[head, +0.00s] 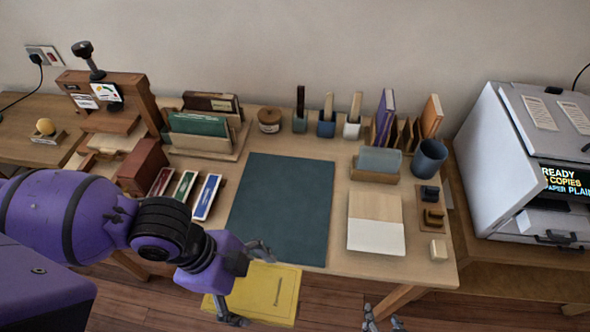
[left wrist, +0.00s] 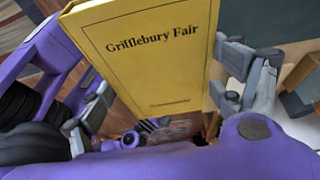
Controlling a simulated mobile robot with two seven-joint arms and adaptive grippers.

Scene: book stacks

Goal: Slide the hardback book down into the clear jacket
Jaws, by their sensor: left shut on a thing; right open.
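The hardback book (head: 268,292) is yellow and shows at the table's front edge in the head view. My left gripper (head: 247,284) is shut on it, with one finger on each side edge. In the left wrist view the book (left wrist: 150,50) shows its cover, titled "Grifflebury Fair", between the fingers. A pale, see-through sleeve, which looks like the clear jacket (head: 380,160), stands upright in a wooden holder (head: 373,177) at the right of the table. The book is well apart from it. My right gripper (head: 383,320) is open and empty at the bottom edge, partly cut off.
A dark green mat (head: 285,205) lies bare mid-table. A wood-and-white board (head: 376,225) lies in front of the holder. A blue cup (head: 429,158), upright books (head: 385,115) and small blocks (head: 438,250) stand around the holder. A copier (head: 510,150) is at far right.

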